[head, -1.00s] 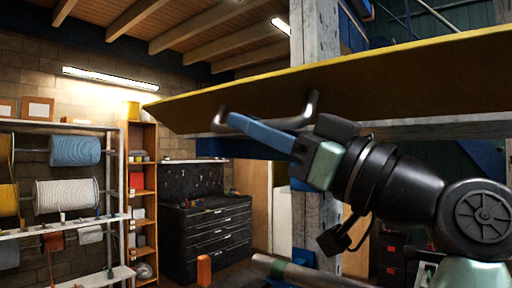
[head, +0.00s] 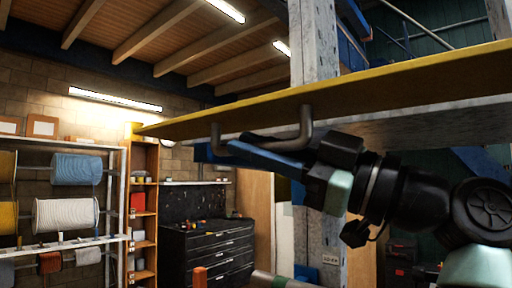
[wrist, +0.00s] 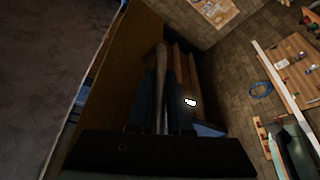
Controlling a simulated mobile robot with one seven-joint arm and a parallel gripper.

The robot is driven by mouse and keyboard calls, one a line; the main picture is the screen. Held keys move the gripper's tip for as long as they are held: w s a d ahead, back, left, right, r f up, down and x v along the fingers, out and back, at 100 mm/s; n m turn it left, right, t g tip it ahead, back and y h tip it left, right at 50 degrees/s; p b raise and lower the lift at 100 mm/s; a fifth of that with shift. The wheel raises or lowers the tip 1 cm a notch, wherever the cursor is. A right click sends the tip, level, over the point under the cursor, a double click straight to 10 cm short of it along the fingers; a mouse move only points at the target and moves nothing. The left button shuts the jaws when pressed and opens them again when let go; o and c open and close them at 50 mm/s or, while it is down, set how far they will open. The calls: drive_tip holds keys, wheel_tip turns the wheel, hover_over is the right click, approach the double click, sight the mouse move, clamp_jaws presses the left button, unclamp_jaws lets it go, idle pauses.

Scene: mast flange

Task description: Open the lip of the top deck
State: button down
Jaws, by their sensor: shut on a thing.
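The lip (head: 400,85) of the top deck is a long board with a yellow edge, crossing the head view from the right to a pointed left end. Its brown underside shows as a thin band, and it looks close to level. A grey bar handle (head: 307,125) hangs beneath it. My gripper (head: 232,152), with blue fingers, is shut on the handle's bar. In the wrist view the handle (wrist: 161,58) runs between the fingers of my gripper (wrist: 158,85), beside the brown face of the lip (wrist: 128,50). The hinge line is not clearly visible.
A grey post (head: 314,45) rises behind the lip. The grey deck edge (head: 430,122) runs just under the lip at right. A reel rack (head: 110,185) and a black tool chest (head: 207,250) stand farther back at left.

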drive_tip(key=c, duration=0.8)
unclamp_jaws()
drive_tip(key=shift+c, duration=0.2)
drive_tip(key=b+v, duration=0.2)
drive_tip(key=v, duration=1.1)
drive_tip(key=shift+b, duration=0.4)
